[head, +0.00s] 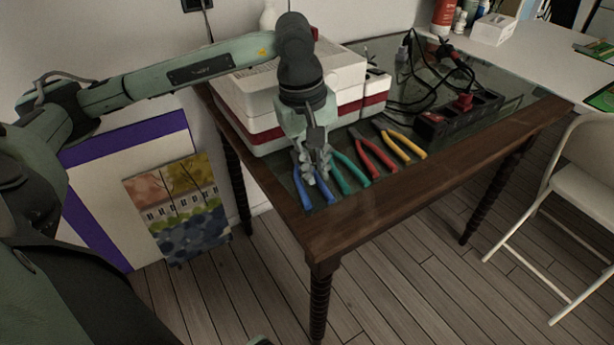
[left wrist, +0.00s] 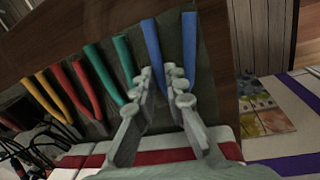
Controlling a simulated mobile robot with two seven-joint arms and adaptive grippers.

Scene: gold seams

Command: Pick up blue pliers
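The blue pliers (head: 301,188) lie on the table with their handles toward the front edge. They also show in the left wrist view (left wrist: 190,48), where their two blue handles spread apart. My left gripper (head: 312,178) points down over the pliers and hides their head. In the left wrist view my left gripper (left wrist: 161,72) has its fingers apart. One blue handle passes between the fingertips in that picture, and the other is to the right of them. I cannot tell whether the fingers touch the pliers. My right gripper does not show.
Green pliers (head: 343,172), red pliers (head: 372,153) and yellow pliers (head: 404,144) lie in a row to the right. A white and red box (head: 265,137) stands close behind the gripper. A black power strip (head: 458,117) with cables lies farther right. The table's wooden front edge (head: 400,190) is clear.

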